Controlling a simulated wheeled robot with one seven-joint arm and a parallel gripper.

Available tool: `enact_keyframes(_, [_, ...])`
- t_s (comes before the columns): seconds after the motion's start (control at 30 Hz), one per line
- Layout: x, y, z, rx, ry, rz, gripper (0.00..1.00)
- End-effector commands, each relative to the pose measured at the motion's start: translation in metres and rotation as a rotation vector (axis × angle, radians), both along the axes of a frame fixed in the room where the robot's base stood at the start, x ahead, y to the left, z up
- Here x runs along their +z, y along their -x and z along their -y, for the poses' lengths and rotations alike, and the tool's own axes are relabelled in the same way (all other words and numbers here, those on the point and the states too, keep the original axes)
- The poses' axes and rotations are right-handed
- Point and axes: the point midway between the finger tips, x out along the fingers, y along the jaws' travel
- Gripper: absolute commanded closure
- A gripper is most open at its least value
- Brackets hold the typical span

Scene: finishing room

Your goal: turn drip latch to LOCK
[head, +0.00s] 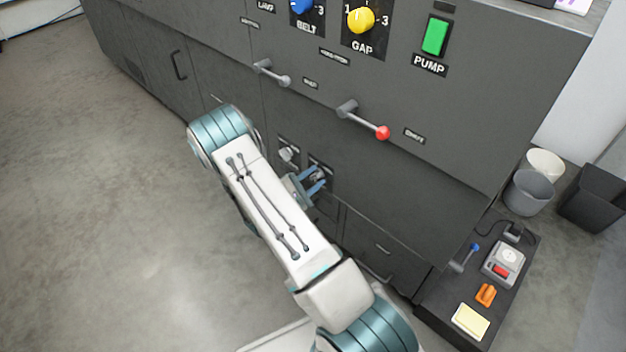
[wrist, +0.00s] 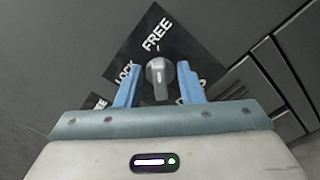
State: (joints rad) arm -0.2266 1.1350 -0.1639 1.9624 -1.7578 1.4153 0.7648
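A grey knob (wrist: 158,73) with a raised bar sits on a black diamond-looking plate (wrist: 153,22) in the wrist view. The plate reads FREE above the knob and LOCK to its left; lettering at lower right is mostly hidden by a finger. The bar runs roughly up and down in the picture, with a small white mark above it toward FREE. My gripper (wrist: 159,68) is open, its blue fingers on either side of the knob with a narrow gap at each. In the head view my gripper (head: 316,181) is at the lower cabinet front, largely covering the knob.
Another knob (head: 288,154) is just left of my gripper. Above are a grey lever (head: 270,73), a red-ended lever (head: 365,120), a yellow GAP dial (head: 361,19) and a green PUMP switch (head: 435,36). A low black bench (head: 438,300) stands at right. Open floor lies left.

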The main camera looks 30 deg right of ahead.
Motion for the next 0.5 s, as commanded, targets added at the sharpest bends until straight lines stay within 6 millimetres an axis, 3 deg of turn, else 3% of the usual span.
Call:
enact_keyframes(0.17, [0.0003,0.0000,-0.0001,0.000,0.000,0.000,0.68])
enact_keyframes(0.27, [0.0003,0.0000,-0.0001,-0.001,0.001,0.000,0.93])
enact_keyframes(0.5, [0.0007,0.0001,-0.0004,-0.001,0.004,-0.009,0.93])
